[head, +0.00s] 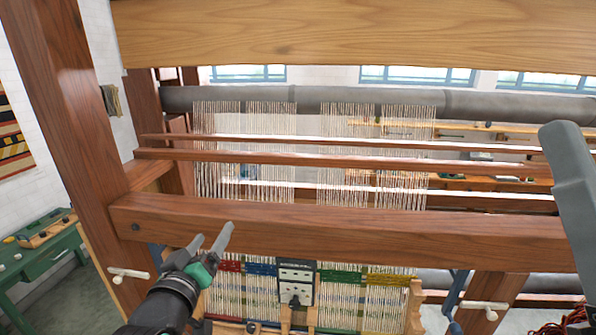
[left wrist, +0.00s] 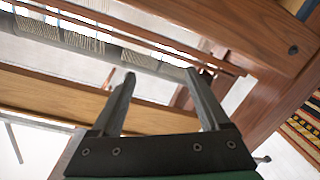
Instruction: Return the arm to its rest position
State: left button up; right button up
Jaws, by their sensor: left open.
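My left gripper (head: 214,232) is in the lower left of the head view, in front of the loom's front beam (head: 340,232). Its two grey fingers are apart with nothing between them. In the left wrist view the open fingers of the left gripper (left wrist: 160,75) point up toward the loom frame, also empty. No skein is in its grasp. A grey part at the right edge of the head view looks like part of my other arm; its gripper does not show.
The loom's wooden post (head: 75,140) stands left of my gripper. Striped weaving (head: 340,300) and a black-and-white panel (head: 295,283) are below the beam. A green table (head: 40,262) stands at far left. Red strands (head: 578,316) show at bottom right.

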pick_arm(q)
jog(key=s+r+m+t+h, duration=0.1)
jog(key=s+r+m+t, duration=0.4)
jog(key=s+r, duration=2)
jog(key=r+t, duration=0.1)
jog(key=t, duration=0.4)
jog(key=shift+a+r, duration=0.2)
jog(key=shift+a, duration=0.15)
jog(key=shift+s, duration=0.1)
